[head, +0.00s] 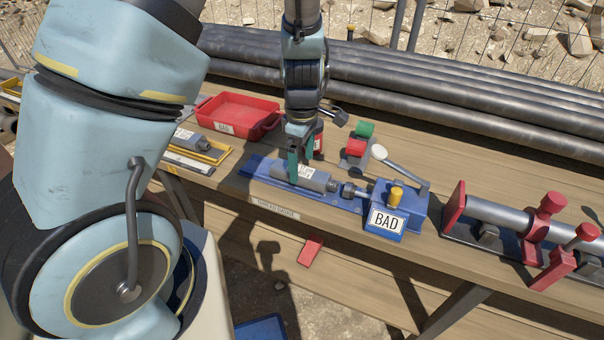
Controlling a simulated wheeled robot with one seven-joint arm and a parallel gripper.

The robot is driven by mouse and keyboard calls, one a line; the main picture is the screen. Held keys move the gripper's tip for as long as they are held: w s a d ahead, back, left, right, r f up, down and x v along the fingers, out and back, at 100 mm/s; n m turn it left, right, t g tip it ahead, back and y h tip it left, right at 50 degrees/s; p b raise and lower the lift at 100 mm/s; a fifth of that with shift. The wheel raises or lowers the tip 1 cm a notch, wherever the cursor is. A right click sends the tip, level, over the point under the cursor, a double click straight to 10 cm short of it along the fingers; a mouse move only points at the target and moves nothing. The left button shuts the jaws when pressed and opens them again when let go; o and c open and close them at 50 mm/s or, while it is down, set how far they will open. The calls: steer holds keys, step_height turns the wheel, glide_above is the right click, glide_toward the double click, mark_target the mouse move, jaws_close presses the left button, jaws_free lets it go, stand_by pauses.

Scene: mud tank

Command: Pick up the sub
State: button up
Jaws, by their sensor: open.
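A grey cylindrical sub (316,181) with a white label lies on the blue thread gauge (257,166), its right end close to the gauge's spindle. Whether they touch is hard to tell. My gripper (304,164) points down over the sub's left part with teal fingers open. One finger is in front of the sub's upper left side; the other is partly hidden, and I cannot tell whether either touches it. Another grey labelled piece (190,140) lies in a yellow tray (216,152) at the left.
The gauge's blue box (408,215) carries a "BAD" sign and yellow knob. A red tray (213,112) sits behind left. Red and green blocks (357,147) and a lever (402,167) stand behind the gauge. A red-clamped pipe (497,215) is at right; long pipes (450,95) line the back.

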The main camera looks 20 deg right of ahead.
steer(key=shift+f, duration=1.25)
jaws_close()
